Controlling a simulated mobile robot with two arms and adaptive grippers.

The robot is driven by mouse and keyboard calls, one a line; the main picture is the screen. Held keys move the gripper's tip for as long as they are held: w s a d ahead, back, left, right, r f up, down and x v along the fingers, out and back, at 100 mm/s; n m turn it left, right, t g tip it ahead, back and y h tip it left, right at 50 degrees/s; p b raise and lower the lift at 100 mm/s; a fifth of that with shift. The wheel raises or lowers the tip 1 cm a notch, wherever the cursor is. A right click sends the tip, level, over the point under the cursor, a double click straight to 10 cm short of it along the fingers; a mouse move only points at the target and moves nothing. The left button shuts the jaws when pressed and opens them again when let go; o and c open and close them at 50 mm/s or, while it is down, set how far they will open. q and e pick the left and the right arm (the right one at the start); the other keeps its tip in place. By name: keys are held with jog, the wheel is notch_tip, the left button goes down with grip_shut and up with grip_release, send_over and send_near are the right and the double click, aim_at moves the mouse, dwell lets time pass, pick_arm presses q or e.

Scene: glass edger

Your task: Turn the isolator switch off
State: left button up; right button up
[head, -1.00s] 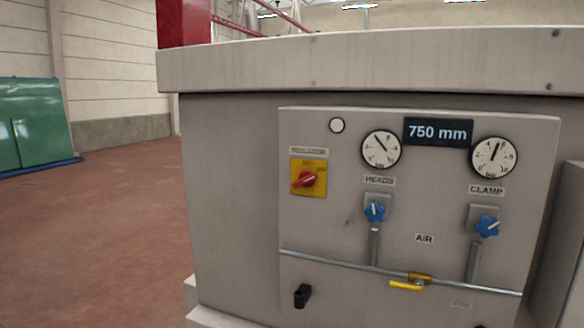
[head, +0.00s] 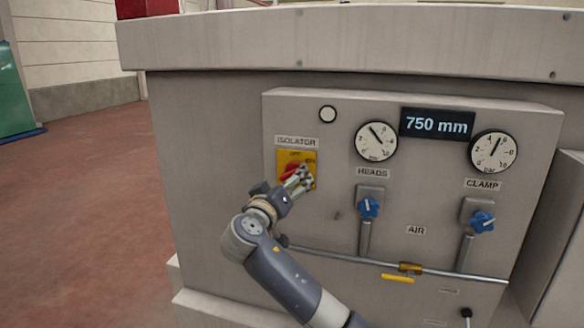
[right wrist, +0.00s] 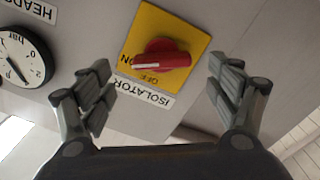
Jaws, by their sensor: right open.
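The isolator switch is a red rotary knob on a yellow plate (head: 284,157) under an "ISOLATOR" label, on the left of the grey control panel. In the right wrist view, which is upside down, the red knob (right wrist: 165,60) lies nearly level, with the white-marked end of its handle toward the "ON" lettering and "OFF" to its side. My right gripper (head: 302,176) is in front of the plate and covers part of the knob. In the right wrist view my right gripper (right wrist: 163,84) is open, its fingers apart on either side of the knob, with nothing between them. My left gripper is out of view.
Right of the switch are two gauges (head: 376,142), blue knobs (head: 369,207) labelled HEADS and CLAMP, and a 750 mm display (head: 437,124). A pipe with a yellow lever (head: 398,279) runs below. The red floor at left is clear.

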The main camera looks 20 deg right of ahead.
aim_at(291, 175)
jog(key=p+x, duration=0.1)
jog(key=x, duration=0.3)
jog(key=shift+w+d, duration=0.1)
jog(key=shift+w, duration=0.2)
jog(key=shift+w+d+f+p, duration=0.15)
jog(key=shift+w+d+p, duration=0.35)
jog(key=shift+w, duration=0.1)
jog(key=shift+a, duration=0.1)
jog(key=c, duration=1.1)
